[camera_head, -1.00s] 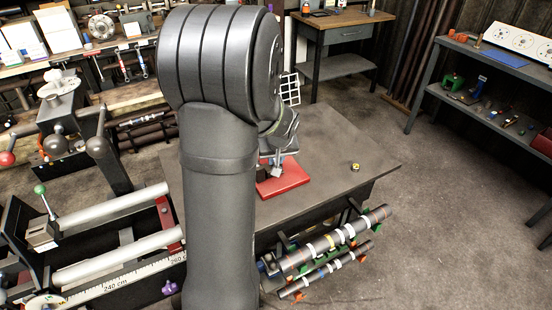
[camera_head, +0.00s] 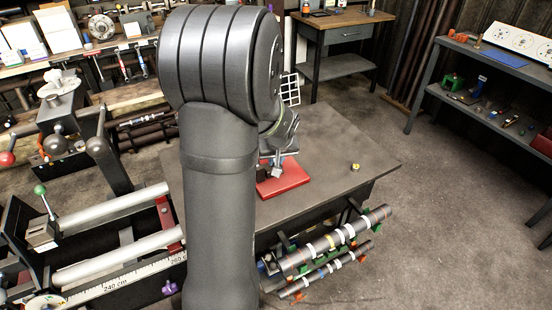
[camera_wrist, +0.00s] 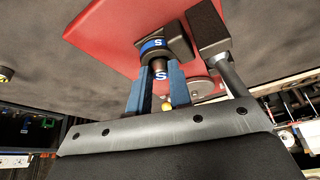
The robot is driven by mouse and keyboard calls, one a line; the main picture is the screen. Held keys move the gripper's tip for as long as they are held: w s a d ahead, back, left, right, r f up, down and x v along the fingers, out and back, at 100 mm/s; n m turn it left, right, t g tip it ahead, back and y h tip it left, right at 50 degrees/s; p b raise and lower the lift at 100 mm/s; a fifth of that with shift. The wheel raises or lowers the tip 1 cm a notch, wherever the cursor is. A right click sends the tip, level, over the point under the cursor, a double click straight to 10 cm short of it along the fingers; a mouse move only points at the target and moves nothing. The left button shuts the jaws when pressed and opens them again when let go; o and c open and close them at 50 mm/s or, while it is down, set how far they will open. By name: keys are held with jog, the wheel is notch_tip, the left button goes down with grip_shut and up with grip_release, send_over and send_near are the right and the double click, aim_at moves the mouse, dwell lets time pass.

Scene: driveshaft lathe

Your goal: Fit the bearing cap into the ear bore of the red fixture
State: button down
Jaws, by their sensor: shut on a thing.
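The red fixture (camera_head: 285,180) has a red base plate on the grey table; the plate also shows in the wrist view (camera_wrist: 100,32). A dark block, the fixture's ear (camera_wrist: 177,40), stands on it with a blue band marked "S" beside it. My gripper (camera_wrist: 157,80) has its two blue fingers shut on a small dark round piece with a blue "S" mark, the bearing cap (camera_wrist: 159,68). The cap is right at the ear block. I cannot tell whether it is inside the bore, which is hidden. In the head view my arm hides most of the gripper.
A second dark block on a grey rod (camera_wrist: 208,32) stands close right of the gripper. A small yellow and black piece (camera_head: 355,167) lies on the table (camera_head: 335,135), whose right side is mostly clear. Shafts (camera_head: 335,240) rest on a rack at the table's front.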

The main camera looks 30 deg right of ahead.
jog(key=shift+f, duration=0.15)
jog(key=shift+r, duration=0.25)
dwell(1.0)
jog(key=shift+a+f, duration=0.1)
jog(key=shift+f, duration=0.15)
dwell(0.5)
jog(key=shift+r, duration=0.25)
dwell(1.1)
jog(key=shift+f, duration=0.25)
dwell(0.5)
jog(key=shift+r, duration=0.25)
jog(key=c, duration=1.2)
grip_release()
jog(key=shift+c, duration=0.2)
